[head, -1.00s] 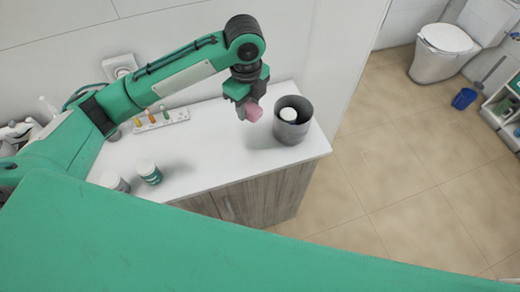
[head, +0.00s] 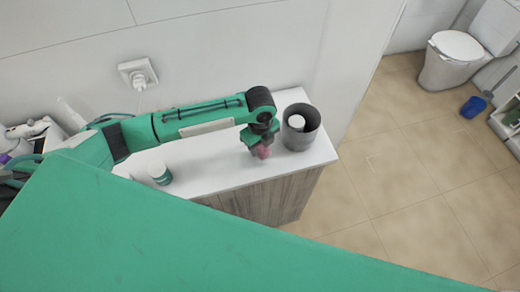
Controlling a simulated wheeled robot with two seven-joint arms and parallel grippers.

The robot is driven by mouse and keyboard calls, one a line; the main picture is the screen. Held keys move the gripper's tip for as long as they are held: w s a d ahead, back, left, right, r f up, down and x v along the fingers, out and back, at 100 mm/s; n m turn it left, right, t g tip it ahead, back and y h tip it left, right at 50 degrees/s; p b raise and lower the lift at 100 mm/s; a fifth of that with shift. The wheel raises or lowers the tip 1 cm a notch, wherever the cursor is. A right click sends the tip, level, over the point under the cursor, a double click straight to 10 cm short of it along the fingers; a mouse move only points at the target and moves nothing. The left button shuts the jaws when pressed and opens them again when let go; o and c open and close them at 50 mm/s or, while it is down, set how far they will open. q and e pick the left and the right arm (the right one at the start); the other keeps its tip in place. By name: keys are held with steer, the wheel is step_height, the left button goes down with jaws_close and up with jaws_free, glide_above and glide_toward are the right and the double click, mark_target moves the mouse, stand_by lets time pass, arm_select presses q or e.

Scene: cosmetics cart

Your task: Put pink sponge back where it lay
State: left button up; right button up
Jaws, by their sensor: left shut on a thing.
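The pink sponge (head: 262,152) is in the jaws of my left gripper (head: 260,146), low over the white cart top near its front edge. I cannot tell whether the sponge touches the surface. The gripper is shut on the sponge and covers part of it. The sponge is left of a grey cylindrical holder (head: 300,138). My right gripper is not in view.
The grey holder has a white item (head: 296,123) inside it. A small jar with a white lid (head: 159,173) stands on the white cart top (head: 215,165) at left. My left arm hides the cart's back part. A toilet (head: 452,58) stands far right.

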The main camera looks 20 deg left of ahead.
mark_target(260, 153)
arm_select(q)
step_height(260, 153, down, 4)
steer(key=shift+p, duration=0.5)
steer(key=shift+f, duration=0.2)
steer(key=o, duration=0.9)
